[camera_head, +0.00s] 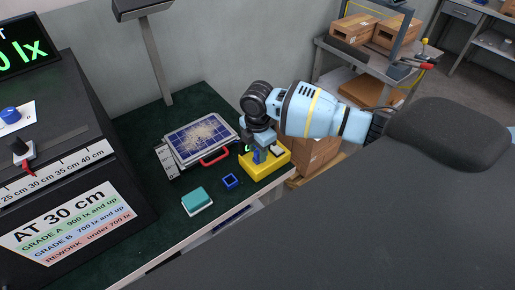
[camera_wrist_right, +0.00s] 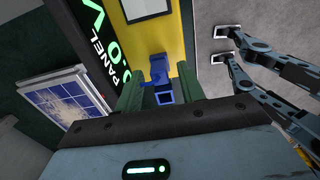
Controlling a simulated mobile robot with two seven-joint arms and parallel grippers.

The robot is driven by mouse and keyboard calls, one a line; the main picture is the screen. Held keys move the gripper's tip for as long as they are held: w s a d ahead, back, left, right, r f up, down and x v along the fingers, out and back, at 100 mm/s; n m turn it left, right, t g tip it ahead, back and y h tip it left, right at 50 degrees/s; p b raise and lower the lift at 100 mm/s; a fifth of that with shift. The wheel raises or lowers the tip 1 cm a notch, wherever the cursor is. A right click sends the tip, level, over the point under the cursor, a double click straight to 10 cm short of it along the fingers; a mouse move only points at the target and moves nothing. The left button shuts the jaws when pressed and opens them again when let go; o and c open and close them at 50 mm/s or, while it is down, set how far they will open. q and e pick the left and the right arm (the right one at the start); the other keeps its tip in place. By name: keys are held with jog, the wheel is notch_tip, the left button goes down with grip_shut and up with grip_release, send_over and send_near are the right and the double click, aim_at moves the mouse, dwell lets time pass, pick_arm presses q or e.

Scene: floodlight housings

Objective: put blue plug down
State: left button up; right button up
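The blue plug (camera_head: 259,156) stands upright at the yellow block (camera_head: 262,169) on the dark green bench top. In the right wrist view the plug (camera_wrist_right: 160,72) shows in front of the yellow surface (camera_wrist_right: 188,52). My right gripper (camera_head: 256,146) is over the block, pointing down. Its two green fingers (camera_wrist_right: 161,92) stand apart on either side of the plug, with a gap visible at each side. Whether the plug's lower end is seated in the block is hidden. My left gripper is not recognisable in either view.
A solar panel case (camera_head: 203,137) with a red handle lies left of the block. A hollow blue square piece (camera_head: 231,181) and a teal block (camera_head: 197,200) lie nearer the front edge. A black test box (camera_head: 75,180) fills the left. Dark jointed links (camera_wrist_right: 262,60) show at the wrist view's right.

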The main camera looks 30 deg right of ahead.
aim_at(258, 151)
notch_tip(258, 151, up, 12)
jog(key=s+a+f+m+t+y, duration=0.3)
jog(key=s+a+f, duration=0.1)
jog(key=a+f, duration=0.4)
jog(key=s+a+f+m+t+y, duration=0.2)
jog(key=s+a+f+m, duration=0.15)
jog(key=a+f, duration=0.5)
jog(key=s+d+f+m+t+h, duration=0.1)
jog(key=s+d+f+m, duration=0.1)
jog(key=s, duration=0.4)
jog(key=s+d+f+m+t+h, duration=0.1)
jog(key=s+d+f+m+t, duration=0.1)
jog(key=s, duration=0.5)
jog(key=s+d+f+m+t+h, duration=0.1)
jog(key=s+d+f+m, duration=0.2)
jog(key=s+f+m, duration=0.2)
jog(key=shift+s+d+f+m+t+p, duration=0.3)
jog(key=shift+s+m, duration=0.35)
jog(key=shift+s, duration=0.35)
jog(key=shift+a, duration=0.1)
